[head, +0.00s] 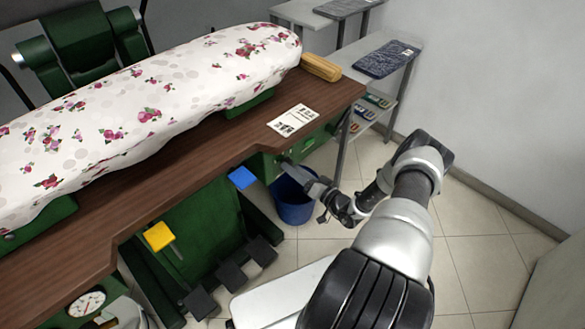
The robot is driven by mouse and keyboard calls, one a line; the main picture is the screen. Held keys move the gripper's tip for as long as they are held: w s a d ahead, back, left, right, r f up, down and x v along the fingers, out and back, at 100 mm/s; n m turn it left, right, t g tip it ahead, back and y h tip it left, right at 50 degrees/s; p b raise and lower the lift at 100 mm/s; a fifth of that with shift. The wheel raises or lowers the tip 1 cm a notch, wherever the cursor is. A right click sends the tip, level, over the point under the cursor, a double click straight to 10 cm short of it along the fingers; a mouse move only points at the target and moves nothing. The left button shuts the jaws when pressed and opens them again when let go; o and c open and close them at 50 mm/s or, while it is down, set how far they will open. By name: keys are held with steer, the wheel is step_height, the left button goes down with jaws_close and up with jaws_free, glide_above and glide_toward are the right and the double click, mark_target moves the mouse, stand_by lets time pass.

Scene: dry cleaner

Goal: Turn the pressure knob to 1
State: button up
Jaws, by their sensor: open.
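My gripper (308,178) is at the right front of the wooden-topped press table, just below the table edge. It reaches toward a green panel (270,165) under the tabletop. Its jaws are open, with no object visible between them. I cannot make out the pressure knob or its marking; the gripper and table edge may hide it. A round white pressure gauge (87,303) shows at the lower left, below the table.
A floral padded board (150,105) covers much of the wooden tabletop (130,205). A printed card (293,119) lies on the wood. A blue bin (294,205) stands below my gripper. Dark pedals (230,274) are near the floor. Tiled floor (480,260) is open at right.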

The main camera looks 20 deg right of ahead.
steer(key=p+v, duration=0.1)
steer(key=v, duration=1.5)
steer(key=shift+a, duration=0.1)
